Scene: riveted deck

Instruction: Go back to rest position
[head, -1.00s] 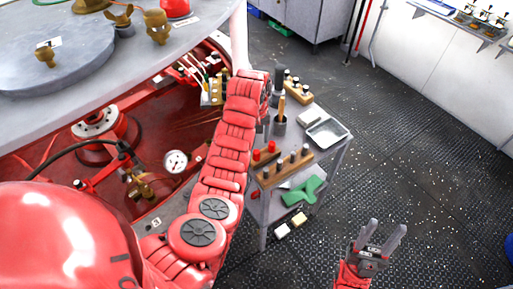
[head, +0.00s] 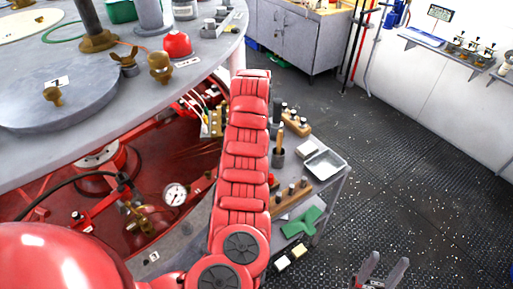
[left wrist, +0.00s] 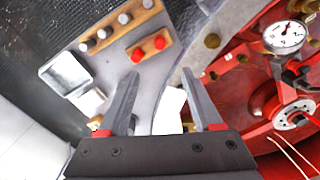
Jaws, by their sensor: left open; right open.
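My right gripper (head: 386,264) shows at the bottom edge of the head view. Its two grey fingers are apart with nothing between them, over the dark floor. My left arm, red and padded, rises through the middle of the head view and hides its own gripper there. In the left wrist view my left gripper (left wrist: 162,104) is open, with its two dark fingers wide apart and no object held between them. It faces the small grey cart and the edge of the red machine.
The grey cart (head: 327,190) right of my left arm bears a metal tray (head: 324,164), wooden peg blocks and a green piece (head: 301,222). The round grey table (head: 140,112) and a pressure gauge (head: 175,194) are at left. Open deck floor (head: 430,190) lies right.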

